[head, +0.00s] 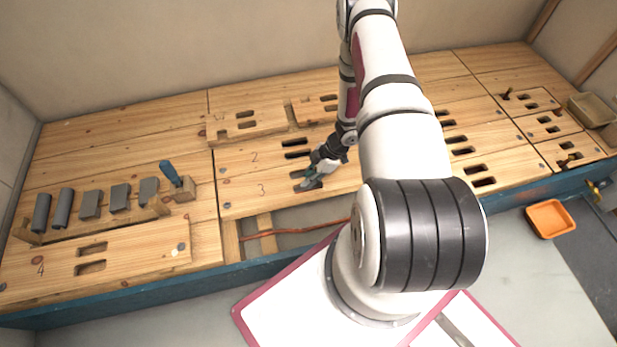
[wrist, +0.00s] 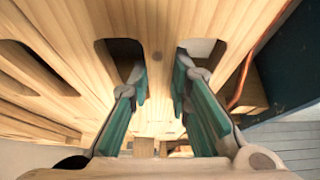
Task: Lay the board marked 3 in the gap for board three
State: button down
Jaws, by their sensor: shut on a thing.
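The board marked 3 (head: 240,196) is a pale wooden plank with two slots, in the middle of the head view. My gripper (head: 312,180) is shut on the strip of wood between its slots. In the wrist view, the green-padded fingers of my gripper (wrist: 160,85) reach into the two slots of the board (wrist: 158,25). An open gap (head: 300,241) with joists and an orange pipe shows in front of the board. My arm hides the board's right part and the gap's right end. I cannot tell whether the board is raised.
The board marked 2 (head: 235,160) lies behind. The board marked 4 (head: 130,254) lies at left, near a rack of grey pieces (head: 90,205) and a blue-handled tool (head: 170,172). A blue edge beam (head: 130,293) runs along the front. An orange tray (head: 549,218) is at right.

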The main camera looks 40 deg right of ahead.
jog(key=c, duration=1.4)
grip_release()
jog(key=shift+f, duration=0.1)
jog(key=v, duration=1.2)
jog(key=shift+w, duration=0.1)
